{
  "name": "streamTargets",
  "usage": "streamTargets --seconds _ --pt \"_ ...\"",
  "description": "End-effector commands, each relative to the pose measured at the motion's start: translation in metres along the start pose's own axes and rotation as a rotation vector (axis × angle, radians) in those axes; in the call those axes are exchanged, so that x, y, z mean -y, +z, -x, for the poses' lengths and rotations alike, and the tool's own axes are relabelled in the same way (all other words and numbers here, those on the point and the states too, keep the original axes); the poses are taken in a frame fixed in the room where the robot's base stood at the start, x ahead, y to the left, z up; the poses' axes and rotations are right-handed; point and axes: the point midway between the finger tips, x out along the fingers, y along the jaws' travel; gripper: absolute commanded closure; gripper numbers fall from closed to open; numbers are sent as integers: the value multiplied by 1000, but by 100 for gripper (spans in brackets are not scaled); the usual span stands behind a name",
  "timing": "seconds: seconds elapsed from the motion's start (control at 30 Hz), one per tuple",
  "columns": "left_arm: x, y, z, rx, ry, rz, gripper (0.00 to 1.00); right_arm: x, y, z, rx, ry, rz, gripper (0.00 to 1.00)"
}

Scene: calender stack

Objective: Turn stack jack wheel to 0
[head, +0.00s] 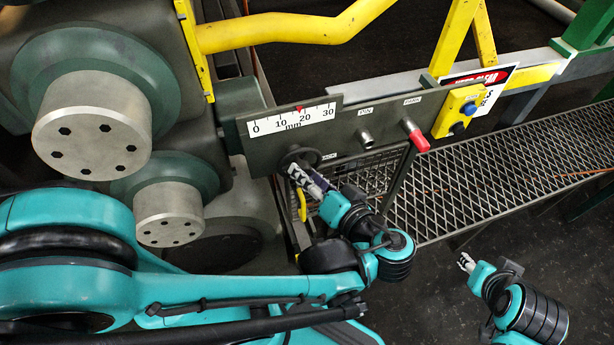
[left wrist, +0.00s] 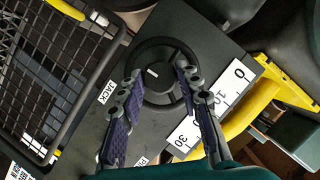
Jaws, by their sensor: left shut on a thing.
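The dark jack wheel (head: 297,154) is on the grey panel, beside the JACK label and below the white mm scale (head: 292,119). The scale's red pointer (head: 299,108) stands a little short of 20. My left gripper (head: 294,172) is at the wheel and partly hides it. In the left wrist view, the round wheel (left wrist: 160,42) has a white mark near its hub. The fingers of my left gripper (left wrist: 159,73) lie on opposite sides of the wheel and are shut on it. My right gripper (head: 466,262) is away at lower right, empty; its finger opening is too small to judge.
On the same panel are a metal PIN knob (head: 366,138) and a red PARK handle (head: 416,138). A yellow button box (head: 457,110) is at its right. Large rollers (head: 92,125) stand left. A mesh walkway (head: 490,175) runs right; dark floor lies below.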

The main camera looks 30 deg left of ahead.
Motion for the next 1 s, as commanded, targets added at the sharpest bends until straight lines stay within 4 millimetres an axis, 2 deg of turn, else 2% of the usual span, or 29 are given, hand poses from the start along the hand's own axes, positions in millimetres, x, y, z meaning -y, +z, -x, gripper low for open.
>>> streamTargets --seconds 0.5,1.0 --pt "-3 1 0 1 -114 -281 95 0 12 -17 0 0 0 60" --pt "-3 1 0 1 -132 -324 95 0 13 -18 0 0 0 60"
